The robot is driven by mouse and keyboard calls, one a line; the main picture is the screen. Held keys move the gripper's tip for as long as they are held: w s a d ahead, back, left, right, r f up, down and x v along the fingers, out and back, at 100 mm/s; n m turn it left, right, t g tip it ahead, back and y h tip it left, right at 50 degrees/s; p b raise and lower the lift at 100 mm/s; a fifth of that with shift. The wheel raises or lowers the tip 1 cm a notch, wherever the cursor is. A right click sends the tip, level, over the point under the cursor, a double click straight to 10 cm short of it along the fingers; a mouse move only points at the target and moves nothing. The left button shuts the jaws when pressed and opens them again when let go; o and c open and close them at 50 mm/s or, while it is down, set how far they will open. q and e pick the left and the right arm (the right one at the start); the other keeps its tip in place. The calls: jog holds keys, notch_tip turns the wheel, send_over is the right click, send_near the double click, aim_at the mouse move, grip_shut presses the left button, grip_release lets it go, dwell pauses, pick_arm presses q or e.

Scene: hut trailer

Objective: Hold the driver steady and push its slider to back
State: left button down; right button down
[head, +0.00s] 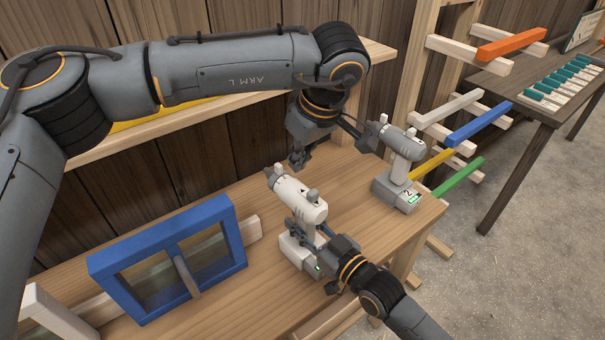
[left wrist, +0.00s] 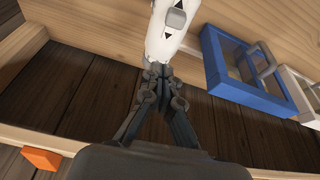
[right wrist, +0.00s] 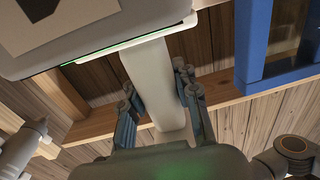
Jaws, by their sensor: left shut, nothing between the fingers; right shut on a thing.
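The white driver (head: 297,196) stands upright on the bench, its grey nose toward the upper left. My right gripper (head: 322,238) is shut on its handle; the right wrist view shows the pale handle (right wrist: 157,80) between the fingers. The grey slider (left wrist: 176,19) sits on the driver's top between two dark arrow marks. My left gripper (head: 298,162) is shut and empty, near the driver's nose end. In the left wrist view its closed fingertips (left wrist: 163,78) appear close to the driver's body, short of the slider; contact cannot be told.
A second, grey driver (head: 398,165) marked 2 stands at the bench's right end. A blue frame (head: 165,255) stands at the left of the bench (head: 240,310). Racks with coloured bars (head: 475,125) are beyond the right end. The bench's front middle is clear.

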pick_arm(q)
jog(key=v, duration=0.6)
pick_arm(e)
jog(key=shift+s, duration=0.1)
pick_arm(q)
jog(key=shift+s+d, duration=0.1)
jog(key=shift+s, duration=0.05)
pick_arm(e)
jog(key=c, duration=0.9)
grip_release()
jog(key=shift+d, duration=0.1)
